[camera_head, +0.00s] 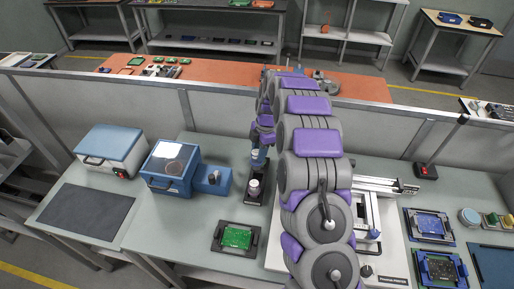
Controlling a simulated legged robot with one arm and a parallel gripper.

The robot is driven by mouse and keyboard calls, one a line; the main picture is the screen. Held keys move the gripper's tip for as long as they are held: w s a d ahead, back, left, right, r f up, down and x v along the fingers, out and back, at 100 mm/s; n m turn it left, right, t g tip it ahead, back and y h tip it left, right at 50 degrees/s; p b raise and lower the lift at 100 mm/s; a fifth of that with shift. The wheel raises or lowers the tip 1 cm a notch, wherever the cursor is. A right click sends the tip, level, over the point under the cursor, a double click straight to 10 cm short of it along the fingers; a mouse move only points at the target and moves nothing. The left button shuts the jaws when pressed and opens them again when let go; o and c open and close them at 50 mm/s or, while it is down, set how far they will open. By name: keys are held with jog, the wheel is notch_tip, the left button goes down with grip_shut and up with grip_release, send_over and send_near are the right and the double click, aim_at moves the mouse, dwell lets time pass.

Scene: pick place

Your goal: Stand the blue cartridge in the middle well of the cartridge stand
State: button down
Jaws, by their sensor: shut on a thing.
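My gripper (262,142) points down over the table, left of my arm. It is shut on the blue cartridge (258,160), which hangs roughly upright below the jaws. The dark cartridge stand (249,202) is right under and in front of it. A white-topped cylinder (254,186) stands in the near part of the stand. The cartridge overlaps the far part of the stand in the picture; I cannot tell whether they touch. The middle well is too small and covered to make out.
A blue box machine (172,168) with a small blue unit (213,181) stands to the left. A green circuit board (236,236) in a black frame lies in front. A white machine (382,238) is right of my arm. A partition runs behind the table.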

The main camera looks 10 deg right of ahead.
jog(key=shift+w+d, duration=0.25)
jog(key=shift+d, duration=0.1)
jog(key=shift+d+f, duration=0.2)
jog(key=shift+f, duration=0.15)
jog(key=shift+a+f, duration=0.2)
jog(key=shift+f, duration=0.9)
jog(key=shift+a+f, duration=0.15)
jog(key=shift+f, duration=0.9)
jog(key=shift+d+f+b, duration=0.2)
jog(key=shift+f+b, duration=0.2)
jog(key=shift+f, duration=0.25)
jog(key=shift+a+r+b, duration=0.1)
jog(key=shift+b, duration=0.2)
jog(key=shift+b, duration=0.3)
jog(key=shift+f+b, duration=0.85)
jog(key=shift+f, duration=0.55)
